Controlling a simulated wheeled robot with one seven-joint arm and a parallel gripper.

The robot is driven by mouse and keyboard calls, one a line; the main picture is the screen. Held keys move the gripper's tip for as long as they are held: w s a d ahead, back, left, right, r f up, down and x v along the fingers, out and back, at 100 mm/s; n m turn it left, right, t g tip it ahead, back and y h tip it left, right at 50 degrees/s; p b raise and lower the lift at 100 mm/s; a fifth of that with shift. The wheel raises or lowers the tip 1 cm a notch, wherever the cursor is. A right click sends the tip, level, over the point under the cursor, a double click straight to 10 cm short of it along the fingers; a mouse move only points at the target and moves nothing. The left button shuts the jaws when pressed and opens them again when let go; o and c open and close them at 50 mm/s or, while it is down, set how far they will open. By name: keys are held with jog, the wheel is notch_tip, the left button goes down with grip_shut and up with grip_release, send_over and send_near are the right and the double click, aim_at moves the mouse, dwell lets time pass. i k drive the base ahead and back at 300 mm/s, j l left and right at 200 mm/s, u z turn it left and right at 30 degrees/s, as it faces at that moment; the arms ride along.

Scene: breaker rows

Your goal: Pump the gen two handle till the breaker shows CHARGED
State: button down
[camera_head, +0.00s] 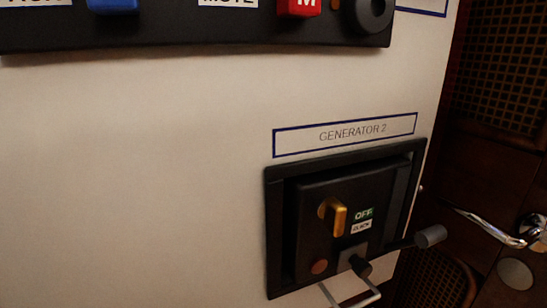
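The generator 2 breaker (335,215) is a dark panel set in a black frame on the pale wall, under a label (345,134) reading GENERATOR 2. A handle (430,236) with a grey cylindrical grip on a black lever sticks out to the right from the breaker's lower part. A green flag (363,214) reads OFF. A small white flag (361,227) below it has text too small to read surely; CHARGED cannot be made out. A yellow knob (335,217) stands left of the flags, and a dull red button (319,267) below. My gripper is not in view.
A pale grey bent bar (352,298) below the breaker is cut by the picture's bottom edge. A black panel with a blue button (113,5) and a red button (299,7) runs along the top. Dark wooden doors with a metal handle (490,230) stand at right.

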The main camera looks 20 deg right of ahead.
aim_at(426, 238)
jog(key=k+j+u, duration=0.15)
jog(key=j, duration=0.45)
jog(key=k+j+u, duration=0.15)
jog(key=j, duration=0.45)
jog(key=j+u, duration=0.15)
jog(key=j, duration=0.5)
jog(key=k, duration=0.05)
